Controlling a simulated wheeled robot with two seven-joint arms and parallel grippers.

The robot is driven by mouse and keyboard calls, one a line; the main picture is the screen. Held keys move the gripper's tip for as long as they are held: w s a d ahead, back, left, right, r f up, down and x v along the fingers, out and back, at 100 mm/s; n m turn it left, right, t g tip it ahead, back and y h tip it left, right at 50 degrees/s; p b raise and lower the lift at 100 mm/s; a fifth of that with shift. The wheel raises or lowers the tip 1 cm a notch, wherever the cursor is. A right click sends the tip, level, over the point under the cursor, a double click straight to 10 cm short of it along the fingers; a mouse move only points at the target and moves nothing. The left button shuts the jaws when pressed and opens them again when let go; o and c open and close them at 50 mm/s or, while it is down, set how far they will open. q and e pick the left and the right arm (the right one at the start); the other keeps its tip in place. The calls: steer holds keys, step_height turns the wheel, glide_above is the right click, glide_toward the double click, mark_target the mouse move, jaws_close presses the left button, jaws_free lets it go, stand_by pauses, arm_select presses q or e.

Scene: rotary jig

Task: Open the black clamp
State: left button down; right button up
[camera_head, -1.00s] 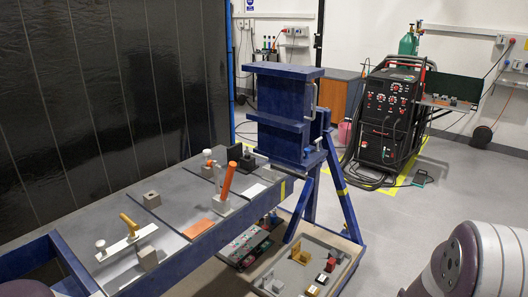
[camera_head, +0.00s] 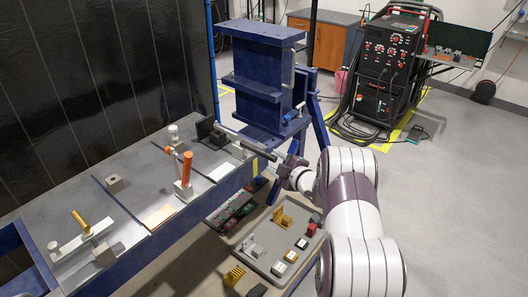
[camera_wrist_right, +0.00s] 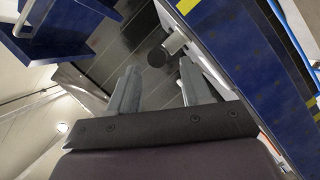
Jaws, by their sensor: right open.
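A dark upright piece (camera_head: 205,128), which I take for the black clamp, stands at the far end of the long table beside a white knob. My right gripper (camera_head: 234,136) reaches over this far end from the right, near the dark piece; contact cannot be told. In the right wrist view my right gripper (camera_wrist_right: 158,72) is open, with nothing between its fingers. A black round end (camera_wrist_right: 157,57) shows just beyond the fingertips, beside a pale metal part (camera_wrist_right: 174,42). My left gripper is out of view.
An orange-handled clamp (camera_head: 187,168) and a yellow-handled clamp (camera_head: 80,222) stand nearer on the table (camera_head: 45,205). A blue beam stand (camera_head: 265,80) rises behind the far end. A tray (camera_head: 262,264) of small parts lies below, right of the table.

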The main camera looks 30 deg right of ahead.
mark_target(271, 158)
steer(key=p+x, duration=0.1)
steer(key=x, duration=0.3)
steer(key=shift+w, duration=0.4)
steer(key=shift+w+a, duration=0.15)
steer(key=shift+w, duration=0.1)
steer(key=shift+w+f, duration=0.25)
steer(key=shift+w, duration=0.2)
steer(key=shift+s, duration=0.1)
jaws_close()
